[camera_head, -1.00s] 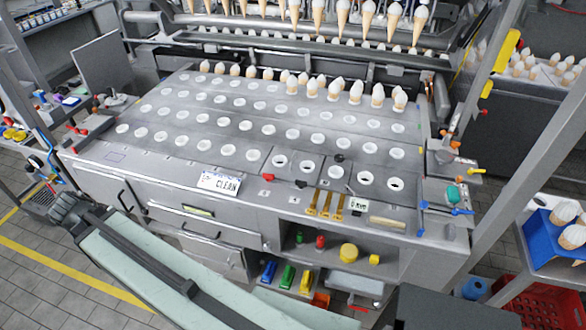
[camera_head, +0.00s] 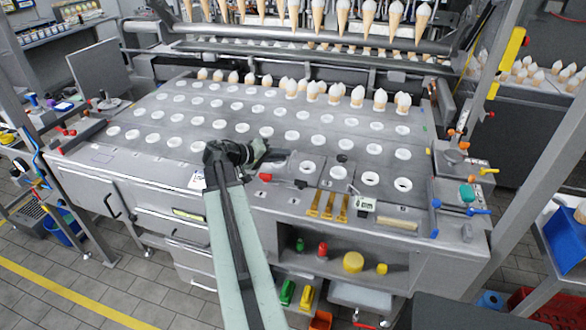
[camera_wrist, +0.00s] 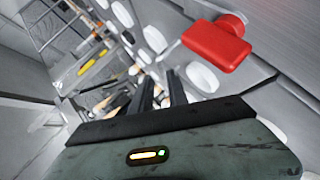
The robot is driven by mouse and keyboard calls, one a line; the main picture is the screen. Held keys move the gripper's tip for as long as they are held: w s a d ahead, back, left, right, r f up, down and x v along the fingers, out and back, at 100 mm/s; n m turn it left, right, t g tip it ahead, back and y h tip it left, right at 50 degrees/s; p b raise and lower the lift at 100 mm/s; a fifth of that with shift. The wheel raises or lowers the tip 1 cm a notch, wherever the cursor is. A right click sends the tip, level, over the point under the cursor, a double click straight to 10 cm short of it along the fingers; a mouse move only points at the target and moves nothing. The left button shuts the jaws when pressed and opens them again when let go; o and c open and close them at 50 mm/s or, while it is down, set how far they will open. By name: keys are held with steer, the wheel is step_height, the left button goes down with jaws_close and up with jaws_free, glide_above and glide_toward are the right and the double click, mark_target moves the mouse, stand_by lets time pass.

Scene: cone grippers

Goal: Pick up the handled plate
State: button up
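A grey metal plate with round openings (camera_head: 325,187) lies flush in the front of the machine top and looks like the handled plate. A dark knob (camera_head: 342,158) is at its back, and a red handle (camera_head: 265,177) is near its left front. I cannot tell which of these belongs to it. My gripper (camera_head: 264,156) is above the machine top, left of the plate and just behind the red handle. In the wrist view my gripper (camera_wrist: 160,86) shows two dark fingers with a gap and nothing between them. A red handle (camera_wrist: 218,44) is large at upper right.
Ice cream cones (camera_head: 335,92) stand in a row at the back, with more hanging above. Yellow levers (camera_head: 328,205) and a small white sign (camera_head: 364,204) are at the front edge. A grey post (camera_head: 520,170) rises at the right.

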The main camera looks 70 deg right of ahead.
mark_target(292, 156)
steer(key=b+x, duration=0.1)
steer(key=x, duration=0.1)
steer(key=b+x, duration=0.1)
steer(key=x, duration=0.1)
steer(key=shift+f, duration=0.45)
steer(key=shift+s+d+f, duration=0.1)
steer(key=shift+s+d, duration=0.15)
steer(key=shift+d, duration=0.05)
jaws_close()
stand_by(0.7)
